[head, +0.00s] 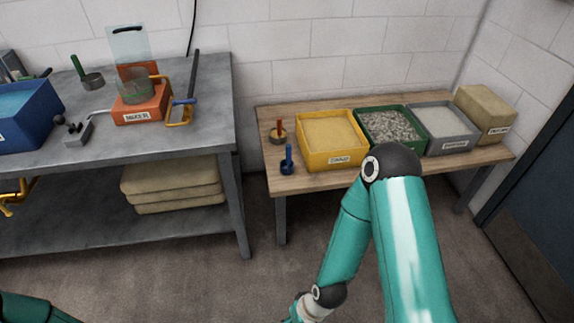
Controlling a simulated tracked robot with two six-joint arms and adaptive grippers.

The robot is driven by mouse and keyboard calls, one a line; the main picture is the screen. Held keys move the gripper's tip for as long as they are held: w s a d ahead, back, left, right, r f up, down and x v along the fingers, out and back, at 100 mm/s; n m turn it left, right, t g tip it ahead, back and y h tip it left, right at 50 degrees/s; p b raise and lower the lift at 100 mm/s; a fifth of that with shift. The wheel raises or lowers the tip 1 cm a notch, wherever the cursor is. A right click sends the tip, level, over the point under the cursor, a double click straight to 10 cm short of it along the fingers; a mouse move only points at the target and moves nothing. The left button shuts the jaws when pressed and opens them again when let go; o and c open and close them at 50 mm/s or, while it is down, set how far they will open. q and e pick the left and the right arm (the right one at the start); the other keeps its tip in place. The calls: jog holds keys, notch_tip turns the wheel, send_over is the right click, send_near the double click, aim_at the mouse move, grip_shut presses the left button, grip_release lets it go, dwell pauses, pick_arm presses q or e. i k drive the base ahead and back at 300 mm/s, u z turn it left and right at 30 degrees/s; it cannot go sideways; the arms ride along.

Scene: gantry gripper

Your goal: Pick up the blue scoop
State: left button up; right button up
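The blue scoop (287,161) stands on the wooden table at its left front corner, its handle pointing up. It is just left of the yellow bin and in front of a red-handled scoop (279,132). My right arm reaches in from the bottom right and bends down in front of the table. Its gripper is below the picture's bottom edge. Only a piece of my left arm shows at the bottom left corner, and its gripper is out of view. Nothing touches the blue scoop.
The wooden table (274,184) holds a yellow bin (333,161), a green bin of gravel, a grey bin (451,145) and a tan block (485,112). A metal bench (190,150) with an orange mixer base (141,108) and a blue bin stands left. Floor lies between them.

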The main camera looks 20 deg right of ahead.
aim_at(286, 166)
jog(key=i, duration=0.95)
